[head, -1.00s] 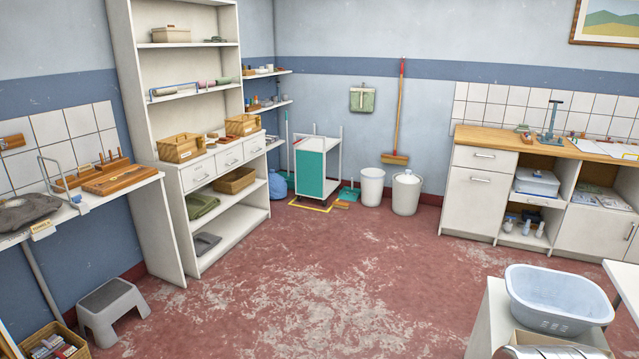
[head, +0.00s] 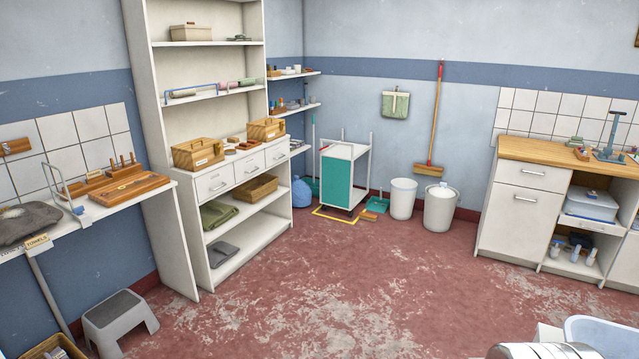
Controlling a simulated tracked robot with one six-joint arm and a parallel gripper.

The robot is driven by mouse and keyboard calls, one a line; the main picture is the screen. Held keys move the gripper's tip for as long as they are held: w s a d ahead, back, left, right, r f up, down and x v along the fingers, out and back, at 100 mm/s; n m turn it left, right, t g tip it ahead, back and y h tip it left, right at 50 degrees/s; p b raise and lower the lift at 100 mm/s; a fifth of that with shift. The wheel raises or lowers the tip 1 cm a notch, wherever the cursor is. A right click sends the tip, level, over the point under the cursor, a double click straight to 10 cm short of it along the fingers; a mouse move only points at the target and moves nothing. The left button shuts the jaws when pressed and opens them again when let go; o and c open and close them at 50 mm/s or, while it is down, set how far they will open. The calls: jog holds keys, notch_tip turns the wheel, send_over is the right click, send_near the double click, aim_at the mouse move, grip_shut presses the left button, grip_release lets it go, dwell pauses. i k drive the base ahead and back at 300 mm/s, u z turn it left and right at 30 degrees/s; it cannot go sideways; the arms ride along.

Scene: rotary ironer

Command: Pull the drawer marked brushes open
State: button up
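Three white drawers sit side by side in the tall white shelf unit: a left drawer (head: 215,184), a middle drawer (head: 248,167) and a right drawer (head: 277,154). All three look shut, with small handles. Another white drawer (head: 533,173) is at the top of the wooden-topped counter at the right and also looks shut. Any markings on these drawers are too small to read, so I cannot tell which is marked brushes. My gripper is not in view.
The red floor (head: 330,270) before the shelf unit is clear. A grey step stool (head: 118,318) stands left of it by the bench (head: 100,212). A teal-sided trolley (head: 338,180) and white bins (head: 441,208) stand at the back. A blue basin (head: 600,335) is at the lower right.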

aim_at(246, 166)
jog(key=u, duration=0.25)
jog(key=i, duration=1.75)
jog(key=u, duration=0.55)
jog(key=i, duration=0.95)
jog(key=u, duration=0.2)
jog(key=i, duration=0.9)
jog(key=u, duration=0.35)
jog(key=i, duration=1.65)
jog(key=u, duration=0.15)
